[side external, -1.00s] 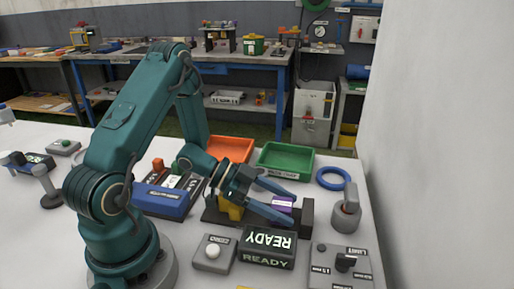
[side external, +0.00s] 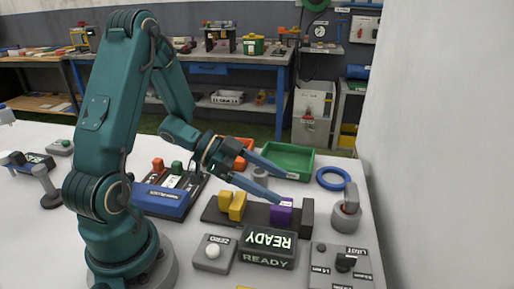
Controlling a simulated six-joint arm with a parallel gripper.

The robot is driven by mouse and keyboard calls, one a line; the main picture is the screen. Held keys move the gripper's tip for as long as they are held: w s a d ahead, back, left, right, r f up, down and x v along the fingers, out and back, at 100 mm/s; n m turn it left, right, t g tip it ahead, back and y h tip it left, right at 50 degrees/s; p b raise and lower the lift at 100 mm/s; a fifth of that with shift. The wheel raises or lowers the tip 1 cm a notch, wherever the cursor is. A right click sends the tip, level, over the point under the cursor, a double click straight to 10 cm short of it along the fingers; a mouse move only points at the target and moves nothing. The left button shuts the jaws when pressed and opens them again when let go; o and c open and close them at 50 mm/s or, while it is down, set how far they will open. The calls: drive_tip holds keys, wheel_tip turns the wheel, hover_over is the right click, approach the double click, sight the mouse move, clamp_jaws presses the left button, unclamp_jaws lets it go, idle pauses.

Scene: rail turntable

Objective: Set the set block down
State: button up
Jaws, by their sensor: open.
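A purple block (side external: 281,213) stands on a dark rail base (side external: 256,215), close to the dark upright end block (side external: 307,216) at its right end. Two yellow blocks (side external: 231,206) stand on the left part of the same base. My gripper (side external: 281,191) is open and empty. Its two fingers point to the right, above and behind the base, with the tips near the top of the purple block in the picture. I cannot tell whether a fingertip touches the block.
A display reading READY (side external: 268,246) and a ZERO button box (side external: 213,253) stand in front of the base. A switch panel (side external: 341,266) is at front right.

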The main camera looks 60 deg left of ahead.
drive_tip(key=w+a+r+n+t+y, duration=0.4)
drive_tip(key=a+r+y, duration=0.3)
drive_tip(key=r+y, duration=0.35)
drive_tip(key=s+d+f+n+g, duration=0.1)
drive_tip(key=s+d+n+g, duration=0.1)
drive_tip(key=s+d, duration=0.3)
drive_tip(key=s+d+f+n+g+h, duration=0.1)
drive_tip(key=s+d+n+g, duration=0.2)
drive_tip(key=s, duration=0.8)
drive_tip(key=shift+s+d+f+g, duration=0.15)
drive_tip(key=shift+d+f+g, duration=0.25)
drive_tip(key=shift+d+g, duration=0.7)
